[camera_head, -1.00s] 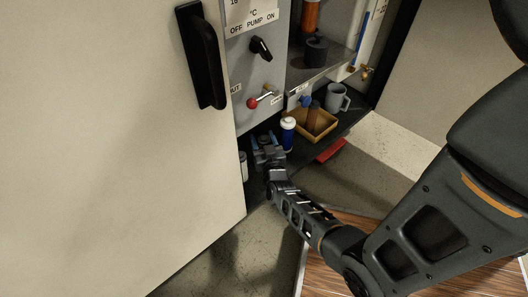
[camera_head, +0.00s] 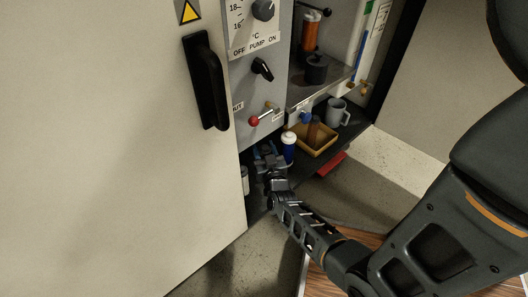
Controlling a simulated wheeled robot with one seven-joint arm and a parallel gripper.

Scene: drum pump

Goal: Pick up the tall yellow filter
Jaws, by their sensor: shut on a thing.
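My gripper (camera_head: 268,156), with blue fingertips, is low at the bottom shelf of the cabinet, just left of a blue bottle with a white cap (camera_head: 289,147). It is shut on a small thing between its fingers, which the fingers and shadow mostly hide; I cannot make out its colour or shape. I see no thing that is plainly a tall yellow filter. An orange cylinder (camera_head: 311,32) stands on the upper shelf, and a brown cylinder (camera_head: 314,130) stands in a yellow tray (camera_head: 320,150).
A pale door with a black handle (camera_head: 206,82) fills the left. A panel with a red-tipped lever (camera_head: 255,121) is above the gripper. A small pale jar (camera_head: 244,180) stands left of it, a grey mug (camera_head: 338,112) behind the tray. A red thing (camera_head: 331,164) lies at the shelf's front.

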